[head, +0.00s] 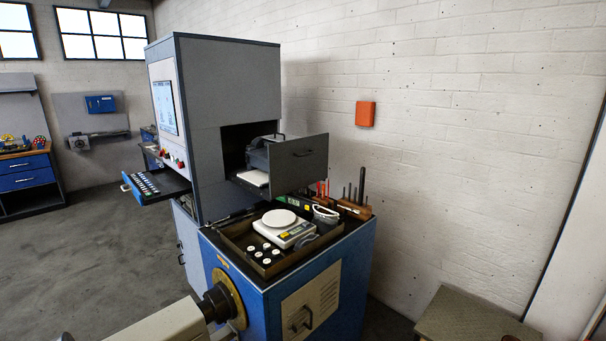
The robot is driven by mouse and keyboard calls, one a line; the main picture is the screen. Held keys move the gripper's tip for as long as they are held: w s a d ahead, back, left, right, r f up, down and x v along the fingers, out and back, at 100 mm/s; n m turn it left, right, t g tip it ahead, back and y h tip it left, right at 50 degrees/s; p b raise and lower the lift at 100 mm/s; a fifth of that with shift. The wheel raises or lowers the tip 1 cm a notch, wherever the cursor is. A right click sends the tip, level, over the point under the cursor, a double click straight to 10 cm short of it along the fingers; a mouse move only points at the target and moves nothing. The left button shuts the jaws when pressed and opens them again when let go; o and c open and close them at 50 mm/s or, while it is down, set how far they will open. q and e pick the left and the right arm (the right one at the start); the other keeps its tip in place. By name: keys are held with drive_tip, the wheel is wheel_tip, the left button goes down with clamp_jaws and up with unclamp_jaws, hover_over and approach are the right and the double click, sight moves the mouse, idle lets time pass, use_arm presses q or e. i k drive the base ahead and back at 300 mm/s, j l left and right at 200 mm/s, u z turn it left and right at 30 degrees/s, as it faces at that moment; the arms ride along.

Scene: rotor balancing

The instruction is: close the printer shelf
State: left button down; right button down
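The printer shelf (307,162) is a grey drawer pulled out to the right from an opening in the tall grey cabinet (230,80). Its front panel carries a small dark handle. A dark printer (257,152) sits on the shelf, with white paper (252,178) at its front. The shelf stands well out of the opening, above the blue bench. Neither of my grippers is in view.
A blue bench (340,285) below holds a tray with a white scale (284,228). Upright tools (361,185) stand near the shelf's lower right. A keyboard drawer (155,184) is out on the left. A beige housing (165,325) is at the bottom.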

sight(294, 164)
drive_tip(key=i+l+u, duration=0.1)
drive_tip(key=u, duration=0.35)
drive_tip(key=i+l+u, duration=0.1)
drive_tip(key=u, duration=0.4)
drive_tip(key=l+u, duration=0.45)
drive_tip(key=i+l+u, duration=0.1)
drive_tip(key=l+u, duration=0.25)
drive_tip(key=l, duration=0.95)
drive_tip(key=l+u, duration=0.3)
drive_tip(key=l, duration=1)
